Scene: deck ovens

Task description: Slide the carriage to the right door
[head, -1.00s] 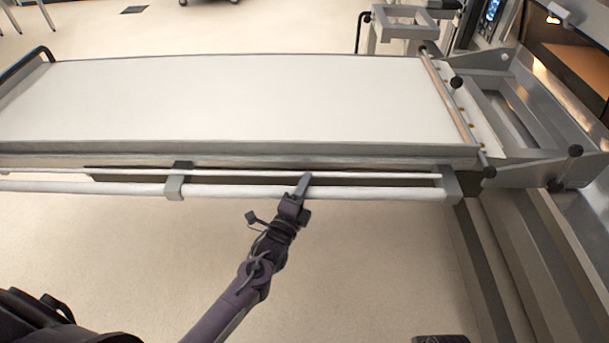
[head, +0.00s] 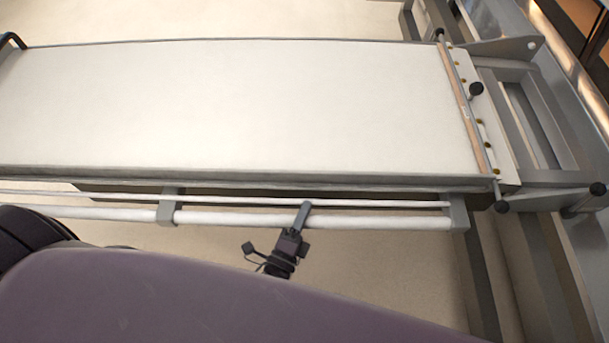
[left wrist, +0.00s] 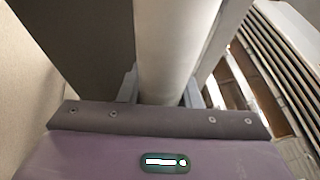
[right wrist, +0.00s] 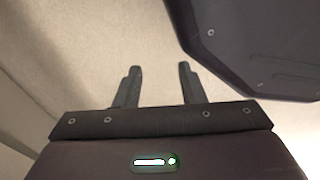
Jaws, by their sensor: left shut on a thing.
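The carriage (head: 240,105) is a long flat loader with a pale belt top. It lies across the head view, its right end at the metal frame by the ovens. A white rail (head: 370,220) runs along its near side, held by grey brackets. My left gripper (head: 303,212) is shut on this rail, right of the middle bracket. In the left wrist view the rail (left wrist: 172,50) passes between the two fingers. My right gripper (right wrist: 155,85) shows in the right wrist view, its fingers apart and empty above the floor.
A grey metal frame with rails (head: 545,130) stands along the oven front at the right. Black knobs (head: 476,89) stick out at the carriage's right end. Bare floor (head: 390,275) lies on the near side of the carriage.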

